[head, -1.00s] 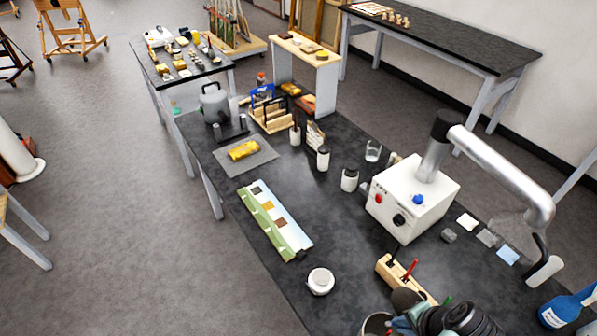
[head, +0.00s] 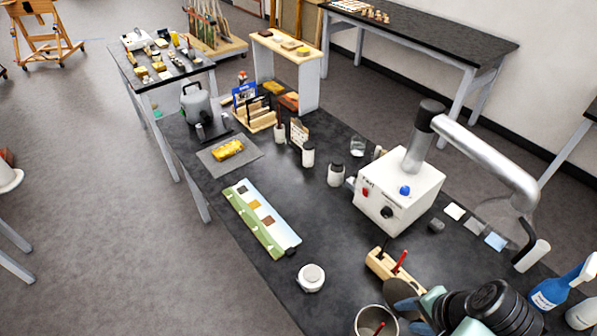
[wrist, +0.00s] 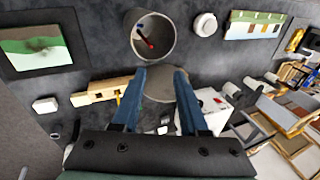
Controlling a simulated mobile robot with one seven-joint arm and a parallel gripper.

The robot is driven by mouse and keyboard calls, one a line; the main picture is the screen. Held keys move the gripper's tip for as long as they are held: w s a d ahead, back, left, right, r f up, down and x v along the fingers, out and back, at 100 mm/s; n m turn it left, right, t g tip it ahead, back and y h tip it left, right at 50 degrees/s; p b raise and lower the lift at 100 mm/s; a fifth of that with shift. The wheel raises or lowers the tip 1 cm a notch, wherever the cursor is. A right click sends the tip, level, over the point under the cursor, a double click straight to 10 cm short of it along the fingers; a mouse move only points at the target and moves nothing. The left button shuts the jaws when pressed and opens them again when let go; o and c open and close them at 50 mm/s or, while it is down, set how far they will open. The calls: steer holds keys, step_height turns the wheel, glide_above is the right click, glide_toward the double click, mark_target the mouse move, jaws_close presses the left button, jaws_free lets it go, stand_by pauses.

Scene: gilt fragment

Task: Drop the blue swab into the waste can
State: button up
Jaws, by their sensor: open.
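The waste can (head: 377,322) is a round metal can at the bottom edge of the head view. In the wrist view I look into its open mouth (wrist: 150,14). Inside it lie a red stick (wrist: 146,39) and a small blue piece (wrist: 140,27), which looks like the blue swab; I cannot tell whether they are joined. My gripper (wrist: 161,72) is open and empty, its two blue fingers apart, with the tips just beside the can's rim. A grey disc (wrist: 162,86), possibly the can's lid, shows between the fingers.
A wooden rack (head: 382,265) with a red stick (head: 401,261) stands beside the can. A white jar (head: 311,277), a painted strip (head: 262,218) and a white extractor box (head: 399,195) are farther back.

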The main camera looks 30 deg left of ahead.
steer(key=p+v, duration=0.1)
steer(key=v, duration=0.5)
stand_by(0.4)
steer(key=w+r+n+t+h+b, duration=0.1)
steer(key=w+r+t+h+b, duration=0.1)
steer(key=w+r+t+b, duration=0.45)
steer(key=w+r+n+t+b, duration=0.1)
steer(key=w+r+t, duration=0.2)
steer(key=r, duration=0.4)
steer(key=w+r+t+b, duration=0.1)
steer(key=w+r+t, duration=0.1)
steer(key=r+t, duration=0.3)
steer(key=s+a+r+n+t+b, duration=0.1)
steer(key=s+a+r+t+b, duration=0.1)
steer(key=s+r+t, duration=0.3)
steer(key=s+a+r+n+t+h+b, duration=0.1)
steer(key=s+r+t, duration=0.4)
steer(key=s+r, duration=0.6)
step_height(320, 180, up, 8)
steer(key=shift+a+f+n+t+b, duration=0.15)
steer(key=shift+a+n+t+b, duration=0.35)
steer(key=shift+b, duration=0.65)
